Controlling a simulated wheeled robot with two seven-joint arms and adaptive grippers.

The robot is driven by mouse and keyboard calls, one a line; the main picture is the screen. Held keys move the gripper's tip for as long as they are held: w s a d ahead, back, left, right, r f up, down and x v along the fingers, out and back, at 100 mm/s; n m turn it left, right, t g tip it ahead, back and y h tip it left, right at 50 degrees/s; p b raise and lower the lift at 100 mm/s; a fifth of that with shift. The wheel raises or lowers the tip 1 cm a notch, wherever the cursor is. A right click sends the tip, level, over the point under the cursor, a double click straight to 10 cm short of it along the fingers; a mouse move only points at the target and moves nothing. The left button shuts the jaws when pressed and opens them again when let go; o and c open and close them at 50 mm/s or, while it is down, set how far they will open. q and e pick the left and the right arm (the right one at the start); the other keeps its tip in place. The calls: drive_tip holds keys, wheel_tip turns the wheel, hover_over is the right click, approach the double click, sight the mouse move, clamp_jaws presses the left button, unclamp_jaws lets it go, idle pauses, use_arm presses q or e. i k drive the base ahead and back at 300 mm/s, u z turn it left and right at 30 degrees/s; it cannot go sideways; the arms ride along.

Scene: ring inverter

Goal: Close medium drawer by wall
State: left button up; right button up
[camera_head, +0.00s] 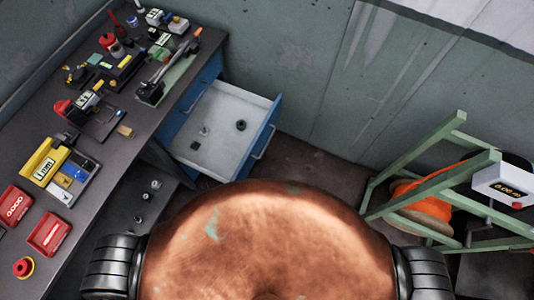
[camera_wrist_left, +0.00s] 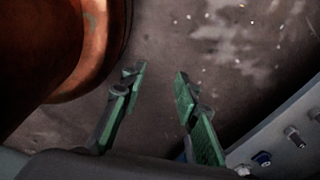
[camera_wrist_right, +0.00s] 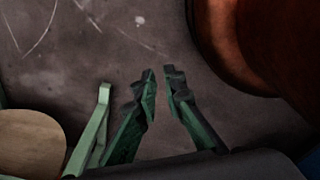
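In the head view, a blue drawer with a pale interior (camera_head: 228,112) stands pulled open under the far end of the workbench, close to the wall (camera_head: 285,60). Its blue front (camera_head: 262,137) has a handle and faces right. A dark round part and a small dark piece lie inside. Neither gripper shows in the head view. My left gripper (camera_wrist_left: 158,74) is open and empty above the floor in the left wrist view. My right gripper (camera_wrist_right: 160,72) is empty in the right wrist view, its fingertips a narrow gap apart. The drawer is not recognizable in the wrist views.
The workbench (camera_head: 125,150) on the left carries tools and boxes. A green metal frame (camera_head: 440,180) with an orange coil (camera_head: 425,200) and a white display box (camera_head: 505,185) stands on the right. Floor (camera_head: 305,165) shows between drawer and frame.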

sight(228, 155)
drive_tip(key=z, duration=0.6)
drive_tip(key=k, duration=1)
drive_tip(key=u, duration=1)
drive_tip(key=i, duration=0.5)
drive_tip(key=z, duration=0.05)
